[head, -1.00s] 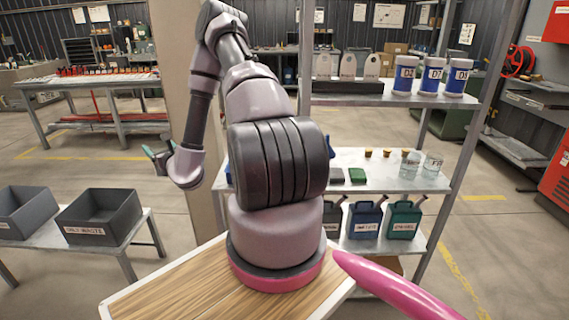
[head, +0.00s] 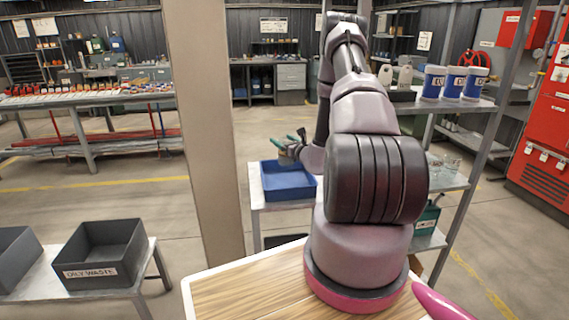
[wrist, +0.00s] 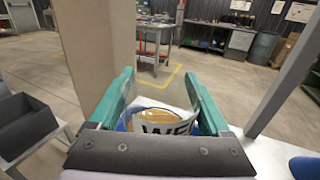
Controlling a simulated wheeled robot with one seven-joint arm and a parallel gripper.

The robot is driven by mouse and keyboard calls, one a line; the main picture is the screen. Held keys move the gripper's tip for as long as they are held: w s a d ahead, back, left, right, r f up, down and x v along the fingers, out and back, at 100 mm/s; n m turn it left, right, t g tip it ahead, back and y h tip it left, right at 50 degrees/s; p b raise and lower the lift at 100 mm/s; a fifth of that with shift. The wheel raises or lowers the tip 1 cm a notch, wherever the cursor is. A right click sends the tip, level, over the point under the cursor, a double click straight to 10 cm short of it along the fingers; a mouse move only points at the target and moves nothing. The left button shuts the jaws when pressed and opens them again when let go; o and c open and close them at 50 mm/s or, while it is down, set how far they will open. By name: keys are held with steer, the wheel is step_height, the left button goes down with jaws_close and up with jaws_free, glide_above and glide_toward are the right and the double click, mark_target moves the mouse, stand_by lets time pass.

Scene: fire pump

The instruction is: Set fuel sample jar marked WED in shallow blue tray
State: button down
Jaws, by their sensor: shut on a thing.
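My gripper (head: 290,147) has teal fingers and is shut on a glass jar. In the wrist view, the jar (wrist: 165,122) sits between the two fingers, with amber contents and a label on which "WE" can be read; the rest of the label is cut off by my gripper. In the head view the jar is too small to make out clearly.
A pale post (head: 203,120) stands left of the tray. Grey bins, one marked OILY WASTE (head: 100,255), sit on a low table at left. White-and-blue tubs (head: 450,82) stand on the upper shelf, right of my arm. Glass jars (head: 445,165) stand below them.

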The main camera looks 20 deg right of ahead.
mark_target(282, 155)
steer(key=shift+a+f, duration=0.1)
steer(key=shift+f, duration=2.8)
steer(key=shift+f, duration=0.1)
steer(key=shift+f, duration=0.35)
steer(key=shift+f, duration=0.15)
jaws_free()
